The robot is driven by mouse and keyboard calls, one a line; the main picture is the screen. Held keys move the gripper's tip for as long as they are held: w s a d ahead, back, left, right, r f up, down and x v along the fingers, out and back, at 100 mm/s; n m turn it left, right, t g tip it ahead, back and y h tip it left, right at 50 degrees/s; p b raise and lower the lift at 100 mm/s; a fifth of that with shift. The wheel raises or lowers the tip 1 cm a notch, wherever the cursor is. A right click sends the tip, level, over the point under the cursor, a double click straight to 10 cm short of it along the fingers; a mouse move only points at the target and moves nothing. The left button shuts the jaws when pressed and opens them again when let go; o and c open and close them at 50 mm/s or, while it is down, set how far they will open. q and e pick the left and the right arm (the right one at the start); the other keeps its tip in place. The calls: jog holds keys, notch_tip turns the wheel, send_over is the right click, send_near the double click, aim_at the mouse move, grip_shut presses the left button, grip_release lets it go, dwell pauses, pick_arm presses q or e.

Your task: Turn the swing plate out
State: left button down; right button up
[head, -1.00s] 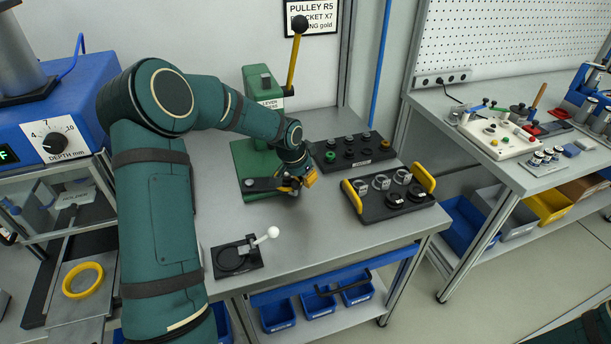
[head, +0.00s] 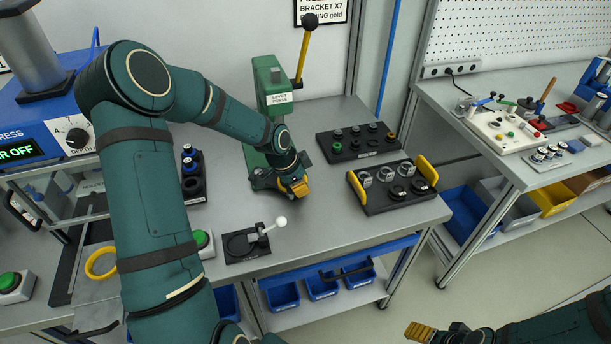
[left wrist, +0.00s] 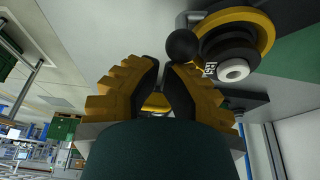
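The green lever press (head: 272,92) stands at the back of the bench, its black-knobbed lever (head: 306,48) raised. A dark swing plate (head: 262,179) shows low at the front of the press, partly hidden by my left gripper. My left gripper (head: 298,189) is at the plate's right side. In the left wrist view its two fingers (left wrist: 161,72) stand a little apart with nothing clearly between them. A black ball knob (left wrist: 182,46) is just beyond the tips, beside a yellow ring (left wrist: 262,28) around a dark round part. My right gripper (head: 420,332) is at the bottom edge.
A black tray with yellow handles (head: 393,200) and a black holder with round parts (head: 356,143) stand right of the press. A black fixture with a white-knobbed lever (head: 246,244) is in front. Bare bench lies between them.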

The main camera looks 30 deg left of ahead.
pick_arm(q)
jog(key=shift+s+a+r+m+p, duration=0.15)
jog(key=shift+s+m+p, duration=0.45)
jog(key=shift+s, duration=0.45)
jog(key=shift+s+a+p, duration=0.25)
jog(key=shift+s+p, duration=0.1)
jog(key=shift+s, duration=0.45)
pick_arm(e)
jog(key=shift+w+d+r, duration=0.1)
jog(key=shift+w+r, duration=0.1)
jog(key=shift+r, duration=0.4)
jog(key=shift+w+r, duration=0.15)
jog(key=shift+r, duration=0.4)
pick_arm(q)
jog(key=shift+s, duration=0.1)
jog(key=shift+w+d, duration=0.35)
jog(key=shift+w+d+r, duration=0.2)
jog(key=shift+w+d, duration=0.6)
jog(key=shift+d, duration=0.25)
jog(key=p+v, duration=0.1)
jog(key=v, duration=0.9)
jog(key=shift+w+a, duration=0.2)
jog(key=shift+w, duration=0.1)
pick_arm(e)
jog(key=shift+w+d+r, duration=0.1)
jog(key=shift+d+r, duration=0.4)
jog(key=shift+r, duration=0.2)
